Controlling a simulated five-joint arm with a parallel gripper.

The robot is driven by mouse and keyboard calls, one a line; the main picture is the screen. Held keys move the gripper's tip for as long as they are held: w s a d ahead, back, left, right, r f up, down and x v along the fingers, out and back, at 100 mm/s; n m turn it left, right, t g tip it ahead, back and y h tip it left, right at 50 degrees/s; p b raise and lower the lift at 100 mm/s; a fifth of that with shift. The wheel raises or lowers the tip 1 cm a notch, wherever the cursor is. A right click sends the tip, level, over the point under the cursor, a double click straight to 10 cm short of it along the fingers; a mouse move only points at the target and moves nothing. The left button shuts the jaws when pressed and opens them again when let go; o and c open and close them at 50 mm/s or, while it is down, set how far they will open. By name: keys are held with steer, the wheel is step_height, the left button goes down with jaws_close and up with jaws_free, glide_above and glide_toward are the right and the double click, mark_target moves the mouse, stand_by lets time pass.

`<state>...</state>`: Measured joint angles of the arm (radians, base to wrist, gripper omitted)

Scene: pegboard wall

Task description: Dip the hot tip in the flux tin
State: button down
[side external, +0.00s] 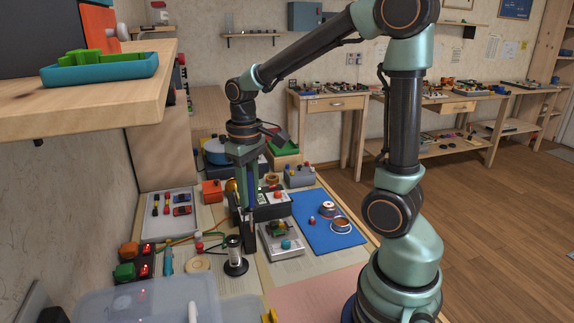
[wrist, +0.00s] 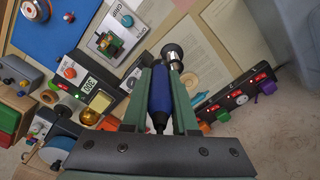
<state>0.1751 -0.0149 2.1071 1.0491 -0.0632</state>
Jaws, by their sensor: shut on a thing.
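My gripper (side external: 249,240) points down over the bench and is shut on the blue-handled iron (wrist: 160,98), which lies between the two green fingers in the wrist view. The iron's hot tip is not clearly seen. A stand with a metal tube and round black base (side external: 235,266) is just left of my gripper; it shows past the fingertips in the wrist view (wrist: 172,52). Two round metal-rimmed items lie on the blue mat (side external: 309,236), right of my gripper: one nearer (side external: 340,226), one farther (side external: 327,208). I cannot tell for sure which thing is the flux tin.
A board holder with a green part (side external: 282,240) stands right of my gripper. The station with a lit display (wrist: 91,86) and yellow sponge (wrist: 100,101) is close by. A power strip with red switches (wrist: 237,98) is on the other side. A shelf (side external: 90,105) overhangs at left.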

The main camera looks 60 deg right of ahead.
steer(key=s+d+f+m, duration=0.1)
steer(key=s+d+m, duration=0.2)
steer(key=s+d, duration=0.65)
steer(key=s+d+f+m, duration=0.25)
steer(key=s+d, duration=0.25)
steer(key=d, duration=0.9)
steer(key=shift+a+f+m, duration=0.15)
steer(key=shift+f, duration=0.8)
steer(key=shift+a+f+m, duration=0.1)
steer(key=shift+f, duration=0.8)
steer(key=shift+s+f, duration=0.1)
steer(key=shift+f, duration=0.55)
stand_by(0.3)
step_height(320, 180, up, 5)
stand_by(0.7)
